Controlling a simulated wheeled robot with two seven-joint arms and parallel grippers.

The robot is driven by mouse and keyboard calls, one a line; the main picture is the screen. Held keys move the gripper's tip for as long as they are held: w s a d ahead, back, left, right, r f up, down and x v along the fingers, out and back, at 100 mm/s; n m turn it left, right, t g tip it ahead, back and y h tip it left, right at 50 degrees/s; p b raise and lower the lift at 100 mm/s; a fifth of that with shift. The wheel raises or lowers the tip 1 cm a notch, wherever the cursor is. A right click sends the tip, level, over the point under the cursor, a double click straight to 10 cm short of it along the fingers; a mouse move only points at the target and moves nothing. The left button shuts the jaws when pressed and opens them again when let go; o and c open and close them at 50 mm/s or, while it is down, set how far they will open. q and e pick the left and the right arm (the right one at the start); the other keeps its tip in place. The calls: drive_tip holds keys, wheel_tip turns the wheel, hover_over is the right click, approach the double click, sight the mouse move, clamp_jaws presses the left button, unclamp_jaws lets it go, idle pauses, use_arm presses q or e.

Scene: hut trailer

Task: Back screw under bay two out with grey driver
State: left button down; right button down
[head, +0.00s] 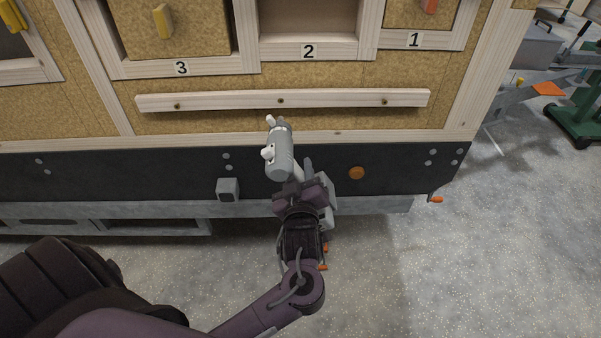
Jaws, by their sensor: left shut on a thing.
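The grey driver (282,158) is held in my left gripper (300,183), which is shut on it. The driver has a thick grey body and a pale nose that points up the picture. Its nose end shows just below the pale wooden strip (230,100); whether it touches anything cannot be told. The strip runs under the bays and bears a dark screw at the left (178,106), one in the middle (280,100) and one at the right (385,101). The middle screw lies below bay two (308,22), marked 2, whose front is open. My right gripper is not in view.
Bay three (185,35) has a drawer with a yellow pull, and bay one (415,14) one with an orange pull. A black rail (120,172) with bolts and an orange round lamp (356,173) runs below. Speckled floor lies open at right; a green stand is beyond.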

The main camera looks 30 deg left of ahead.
use_arm(q)
drive_tip(key=shift+a+r, duration=0.15)
drive_tip(key=shift+w+a, duration=0.2)
drive_tip(key=shift+w, duration=0.25)
drive_tip(key=b+x, duration=0.1)
drive_tip(key=x, duration=0.3)
drive_tip(key=shift+w+a, duration=0.15)
drive_tip(key=shift+w, duration=0.1)
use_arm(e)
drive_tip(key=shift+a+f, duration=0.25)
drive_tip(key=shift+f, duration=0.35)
use_arm(q)
drive_tip(key=shift+w+a, duration=0.1)
drive_tip(key=shift+w, duration=0.1)
drive_tip(key=shift+w+a, duration=0.2)
drive_tip(key=shift+w, duration=0.1)
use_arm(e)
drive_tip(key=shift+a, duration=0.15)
